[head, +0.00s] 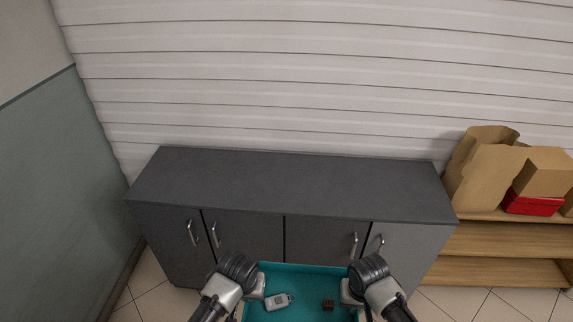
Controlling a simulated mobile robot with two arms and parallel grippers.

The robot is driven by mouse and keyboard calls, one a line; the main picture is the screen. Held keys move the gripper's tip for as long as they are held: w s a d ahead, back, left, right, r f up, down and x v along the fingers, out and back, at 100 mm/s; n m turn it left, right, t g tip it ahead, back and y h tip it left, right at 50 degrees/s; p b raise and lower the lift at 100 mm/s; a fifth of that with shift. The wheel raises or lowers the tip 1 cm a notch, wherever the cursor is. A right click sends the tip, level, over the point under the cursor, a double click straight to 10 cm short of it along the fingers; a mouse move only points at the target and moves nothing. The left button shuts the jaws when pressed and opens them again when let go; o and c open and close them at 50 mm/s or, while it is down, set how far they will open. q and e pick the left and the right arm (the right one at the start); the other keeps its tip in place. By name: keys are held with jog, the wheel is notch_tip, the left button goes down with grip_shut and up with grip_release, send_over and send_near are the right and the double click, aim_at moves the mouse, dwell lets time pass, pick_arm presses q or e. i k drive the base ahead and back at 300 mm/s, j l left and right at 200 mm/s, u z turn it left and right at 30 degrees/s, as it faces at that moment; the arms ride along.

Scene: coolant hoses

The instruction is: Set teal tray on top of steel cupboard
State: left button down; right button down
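The steel cupboard (290,184) is a long, low, dark grey unit against the back wall. Its top is bare, and its front has several doors with curved metal handles. The teal tray (305,268) is at the bottom centre, in front of the cupboard, and its near part is cut off by the picture edge. It holds a light grey tag-like item (278,301) and a small dark brown block (328,304). My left gripper (257,287) is on the tray's left side and my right gripper (349,291) on its right side. Both seem closed on its side walls; their fingertips are mostly hidden.
A grey-green wall (50,190) is at left. Tiled floor (155,295) shows on both sides of the tray.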

aim_at(288, 186)
jog(key=i+j, duration=0.15)
jog(key=i, duration=0.35)
jog(key=i+j, duration=0.1)
jog(key=i, duration=0.45)
jog(key=i+j, duration=0.15)
jog(key=i, duration=0.35)
